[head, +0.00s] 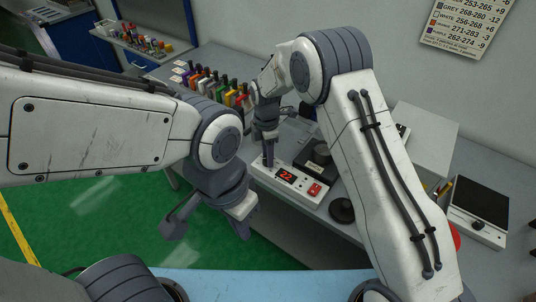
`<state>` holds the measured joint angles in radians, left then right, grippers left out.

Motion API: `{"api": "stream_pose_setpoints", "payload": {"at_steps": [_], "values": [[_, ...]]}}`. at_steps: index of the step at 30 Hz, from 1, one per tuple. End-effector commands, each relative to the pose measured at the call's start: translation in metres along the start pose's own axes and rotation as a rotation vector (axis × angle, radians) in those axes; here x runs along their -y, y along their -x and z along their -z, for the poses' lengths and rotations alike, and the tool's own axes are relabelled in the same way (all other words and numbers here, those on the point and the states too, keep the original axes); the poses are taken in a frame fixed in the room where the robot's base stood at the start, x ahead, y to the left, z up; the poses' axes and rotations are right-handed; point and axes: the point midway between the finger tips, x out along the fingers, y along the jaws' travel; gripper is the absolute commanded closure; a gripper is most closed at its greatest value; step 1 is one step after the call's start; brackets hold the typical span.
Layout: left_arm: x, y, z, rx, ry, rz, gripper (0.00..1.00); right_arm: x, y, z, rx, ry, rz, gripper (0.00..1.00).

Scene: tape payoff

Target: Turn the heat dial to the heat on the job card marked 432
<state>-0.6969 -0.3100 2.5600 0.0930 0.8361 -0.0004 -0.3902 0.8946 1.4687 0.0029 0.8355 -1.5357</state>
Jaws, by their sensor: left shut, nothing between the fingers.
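A white control unit (291,182) on the bench has a lit red display (287,175) reading 22 and a red rocker switch (314,189). My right gripper (268,160) points down at the left end of this unit. Its fingers cover the spot beneath them, so I cannot make out a dial there or whether they hold one. My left gripper (243,230) is shut and empty, below and left of the unit, off the bench's front edge. I cannot pick out a job card marked 432.
A wall chart (463,25) lists colours with number ranges and offsets. A black round piece (342,210) lies right of the unit. A white device with a dark top (482,205) stands farther right.

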Motion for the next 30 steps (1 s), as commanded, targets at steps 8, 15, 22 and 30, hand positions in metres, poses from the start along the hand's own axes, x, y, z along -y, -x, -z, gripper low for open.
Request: {"api": "stream_pose_setpoints", "payload": {"at_steps": [8, 15, 22, 30], "values": [[0.0000, 0.0001, 0.0000, 0.000, 0.000, 0.000, 1.00, 0.0006, 0.0004, -0.0001, -0.002, -0.032, 0.002, 1.00], [0.0000, -0.0001, 0.0000, 0.000, 0.000, 0.000, 1.00, 0.0004, 0.0006, -0.0003, -0.010, -0.162, 0.003, 1.00], [0.0000, -0.0005, 0.0000, 0.000, 0.000, 0.000, 1.00, 0.0006, 0.0007, -0.0009, -0.021, -0.365, 0.002, 1.00], [0.0001, -0.0011, 0.0000, 0.000, 0.000, 0.000, 1.00, 0.0009, 0.0007, -0.0012, -0.036, -0.622, 0.002, 1.00]]}}
